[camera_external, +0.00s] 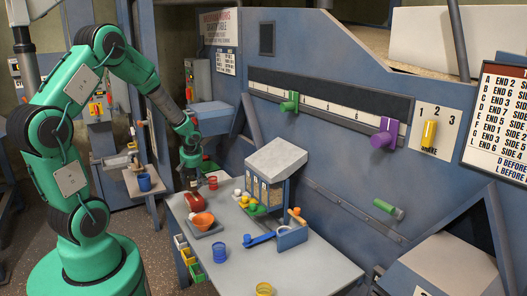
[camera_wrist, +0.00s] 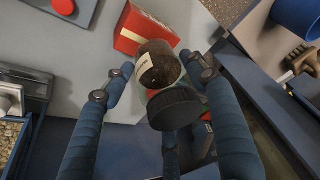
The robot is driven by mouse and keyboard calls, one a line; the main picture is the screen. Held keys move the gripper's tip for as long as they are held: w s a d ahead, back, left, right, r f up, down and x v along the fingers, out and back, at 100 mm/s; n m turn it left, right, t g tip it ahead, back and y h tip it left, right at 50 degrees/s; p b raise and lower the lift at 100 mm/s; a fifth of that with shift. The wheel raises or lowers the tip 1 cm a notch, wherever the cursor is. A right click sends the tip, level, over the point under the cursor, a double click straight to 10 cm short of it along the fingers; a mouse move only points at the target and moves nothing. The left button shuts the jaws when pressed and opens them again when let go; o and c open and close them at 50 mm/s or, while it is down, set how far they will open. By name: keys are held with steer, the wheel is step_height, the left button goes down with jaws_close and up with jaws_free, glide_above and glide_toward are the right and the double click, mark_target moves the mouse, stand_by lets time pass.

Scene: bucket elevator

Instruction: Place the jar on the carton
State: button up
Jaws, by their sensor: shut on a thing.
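The jar (camera_wrist: 158,66) is dark brown with a pale label and a wide black lid (camera_wrist: 175,108). In the wrist view it lies tilted between the fingers of my gripper (camera_wrist: 157,70), which is shut on it. In the external view my gripper (camera_external: 191,178) is over the table's far left corner, and the jar is a small dark shape there, hard to make out.
A grey-topped dispenser (camera_external: 275,160) stands at the back. The table's front right is mostly clear.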

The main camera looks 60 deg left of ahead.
mark_target(193, 185)
steer(key=shift+f+b, duration=0.45)
steer(key=shift+f, duration=1.25)
steer(key=shift+f, duration=0.15)
steer(key=o, duration=1.5)
steer(key=shift+c, duration=0.2)
steer(key=p+v, duration=0.2)
steer(key=v, duration=1)
steer(key=shift+s, duration=0.1)
